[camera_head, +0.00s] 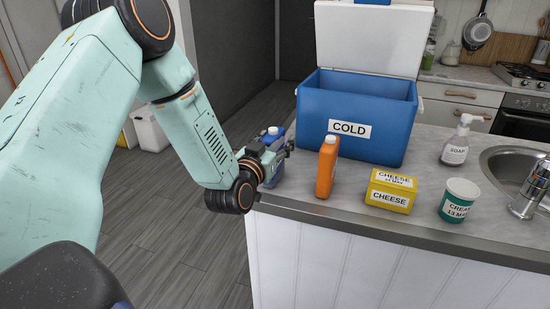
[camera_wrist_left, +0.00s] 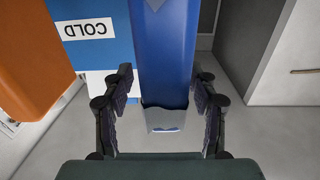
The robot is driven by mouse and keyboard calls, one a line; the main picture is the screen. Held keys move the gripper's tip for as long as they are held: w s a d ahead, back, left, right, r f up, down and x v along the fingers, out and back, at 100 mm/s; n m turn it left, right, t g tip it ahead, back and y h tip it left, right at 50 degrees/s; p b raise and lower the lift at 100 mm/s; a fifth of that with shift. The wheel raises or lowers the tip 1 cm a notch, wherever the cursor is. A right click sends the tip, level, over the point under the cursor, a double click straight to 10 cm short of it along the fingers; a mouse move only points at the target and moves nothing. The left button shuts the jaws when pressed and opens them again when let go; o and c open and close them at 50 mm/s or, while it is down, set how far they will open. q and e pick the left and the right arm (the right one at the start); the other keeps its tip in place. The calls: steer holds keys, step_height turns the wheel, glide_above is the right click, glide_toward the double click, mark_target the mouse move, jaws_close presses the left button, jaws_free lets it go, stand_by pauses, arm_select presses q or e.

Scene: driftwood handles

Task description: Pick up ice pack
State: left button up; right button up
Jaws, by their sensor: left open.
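A blue item with a white cap (camera_head: 274,132), which looks like the ice pack, stands at the counter's left end. My left gripper (camera_head: 280,150) is at it and partly hides it in the head view. In the left wrist view the blue item (camera_wrist_left: 165,50) lies between the two open fingers (camera_wrist_left: 164,90), with a gap on each side. My right gripper is not in view.
An open blue cooler marked COLD (camera_head: 355,95) stands behind. An orange bottle (camera_head: 327,168) is close to the right of my gripper. A yellow cheese box (camera_head: 391,192), a cream tub (camera_head: 458,202), a soap bottle (camera_head: 455,150) and a sink (camera_head: 510,165) are farther right.

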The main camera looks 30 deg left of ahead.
arm_select(q)
steer(key=shift+s+a, duration=0.2)
steer(key=shift+a, duration=0.05)
steer(key=shift+c, duration=0.7)
steer(key=shift+w+d, duration=0.15)
steer(key=c, duration=1)
jaws_close()
